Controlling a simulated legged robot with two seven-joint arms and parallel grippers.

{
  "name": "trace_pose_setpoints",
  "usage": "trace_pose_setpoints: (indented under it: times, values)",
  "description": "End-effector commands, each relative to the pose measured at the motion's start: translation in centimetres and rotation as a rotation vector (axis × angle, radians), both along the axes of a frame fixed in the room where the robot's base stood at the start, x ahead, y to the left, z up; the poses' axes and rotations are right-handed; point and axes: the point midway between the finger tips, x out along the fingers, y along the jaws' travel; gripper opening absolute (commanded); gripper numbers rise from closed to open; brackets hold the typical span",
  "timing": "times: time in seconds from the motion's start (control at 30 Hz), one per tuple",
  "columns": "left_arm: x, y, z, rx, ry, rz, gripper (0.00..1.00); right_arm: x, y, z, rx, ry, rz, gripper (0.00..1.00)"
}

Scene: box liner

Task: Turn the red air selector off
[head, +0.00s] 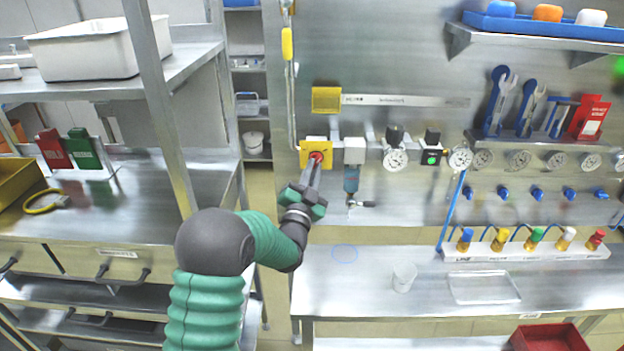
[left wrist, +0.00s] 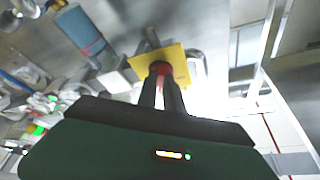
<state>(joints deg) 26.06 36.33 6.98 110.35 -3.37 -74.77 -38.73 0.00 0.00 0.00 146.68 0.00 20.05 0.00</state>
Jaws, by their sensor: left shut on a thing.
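The red air selector (head: 317,156) is a small red knob on a yellow plate (head: 307,155) on the steel wall panel. My left gripper (head: 314,166) reaches up to the panel from the left and is shut on the red knob. In the left wrist view, the fingers close around the red selector (left wrist: 160,68), in front of the yellow plate (left wrist: 178,57). The fingers cover part of the knob, so its exact setting is hard to read. My right gripper is not in view.
A white valve block (head: 355,150) with a blue cylinder (head: 351,180) sits just right of the selector, with gauges (head: 395,159) beyond. A yellow handle (head: 287,44) hangs above. A steel bench with a clear cup (head: 404,277) lies below. A steel shelf post (head: 160,100) stands left.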

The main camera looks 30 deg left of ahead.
Motion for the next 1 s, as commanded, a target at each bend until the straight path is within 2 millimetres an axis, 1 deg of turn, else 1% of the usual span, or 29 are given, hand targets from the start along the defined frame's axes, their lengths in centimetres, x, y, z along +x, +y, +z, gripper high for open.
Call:
trace_pose_setpoints:
  times: [0.03, 0.2, 0.4, 0.7, 1.0]
  values:
    - [0.1, -0.2, -0.7, -0.029, -0.026, -0.003, 0.0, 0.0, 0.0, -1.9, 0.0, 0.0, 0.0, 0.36]
    - [0.2, -0.4, -0.9, -0.162, -0.108, -0.005, 0.0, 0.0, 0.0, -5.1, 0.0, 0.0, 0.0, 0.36]
    - [0.2, -0.5, -0.9, -0.326, -0.208, -0.005, 0.0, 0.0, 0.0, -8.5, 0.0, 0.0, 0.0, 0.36]
    - [0.4, -0.7, -0.7, -0.569, -0.355, -0.005, 0.0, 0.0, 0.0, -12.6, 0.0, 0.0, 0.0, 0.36]
    - [0.5, -0.9, -0.4, -0.814, -0.502, -0.003, 0.0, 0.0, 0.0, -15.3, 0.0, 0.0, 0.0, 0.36]
